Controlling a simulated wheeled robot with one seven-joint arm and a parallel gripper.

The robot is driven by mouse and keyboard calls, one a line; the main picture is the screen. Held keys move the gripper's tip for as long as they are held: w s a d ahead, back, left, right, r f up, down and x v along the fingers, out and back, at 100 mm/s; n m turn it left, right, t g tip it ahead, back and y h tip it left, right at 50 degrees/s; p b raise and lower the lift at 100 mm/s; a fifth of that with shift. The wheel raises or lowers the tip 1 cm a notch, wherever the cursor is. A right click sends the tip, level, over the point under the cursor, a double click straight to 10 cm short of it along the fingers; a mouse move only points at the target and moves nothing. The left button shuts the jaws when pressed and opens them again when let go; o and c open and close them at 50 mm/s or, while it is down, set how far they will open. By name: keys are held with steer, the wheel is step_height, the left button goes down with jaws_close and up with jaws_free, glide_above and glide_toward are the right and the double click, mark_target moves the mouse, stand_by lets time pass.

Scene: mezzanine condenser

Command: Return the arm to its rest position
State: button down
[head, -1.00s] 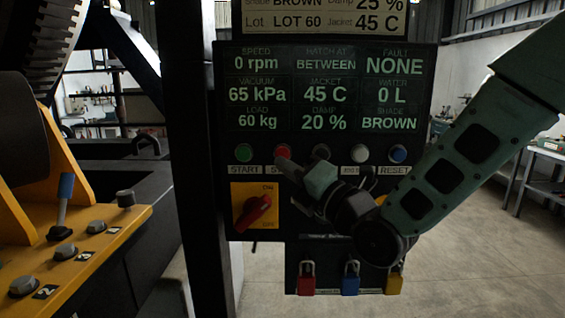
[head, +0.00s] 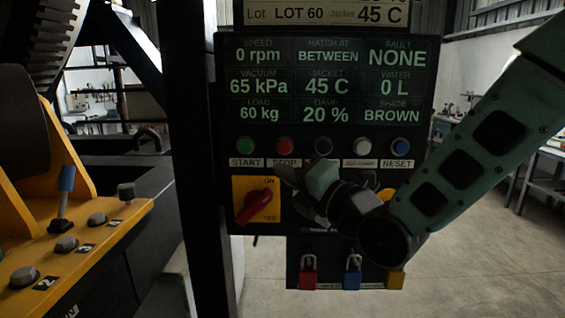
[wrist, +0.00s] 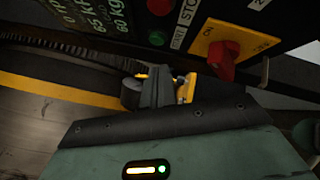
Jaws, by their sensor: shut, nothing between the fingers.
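My green and black arm comes in from the right in the head view. My gripper (head: 284,174) is shut and empty, in front of the control panel (head: 222,90), just below the red STOP button (head: 284,145). It looks apart from the button, though the gap to the panel is hard to judge. In the wrist view the dark gripper fingers (wrist: 160,84) point away over the floor, with the panel's red rotary switch (wrist: 222,58) on its yellow plate close to their right.
A red rotary switch (head: 255,206) sits left of my gripper. Red (head: 308,277), blue (head: 352,279) and yellow (head: 395,279) padlocks hang below. A yellow console (head: 110,232) with a blue-tipped lever (head: 66,190) stands at left.

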steer(key=s+d+f+m+g+h+b, duration=0.25)
steer(key=s+f+m+g+h, duration=0.4)
steer(key=s+f+m, duration=0.5)
steer(key=s+d+f+m+g+h, duration=0.2)
steer(key=s+d+f+m+g, duration=0.2)
steer(key=s, duration=0.4)
steer(key=s+d+f+m+g+h+b, duration=0.1)
steer(key=s+d+f+m+g+h, duration=0.2)
steer(key=s+d+m, duration=0.3)
steer(key=s+f+m, duration=0.1)
steer(key=s+m, duration=0.1)
steer(key=shift+s+d+f+g+h, duration=0.3)
steer(key=shift+g+h, duration=0.05)
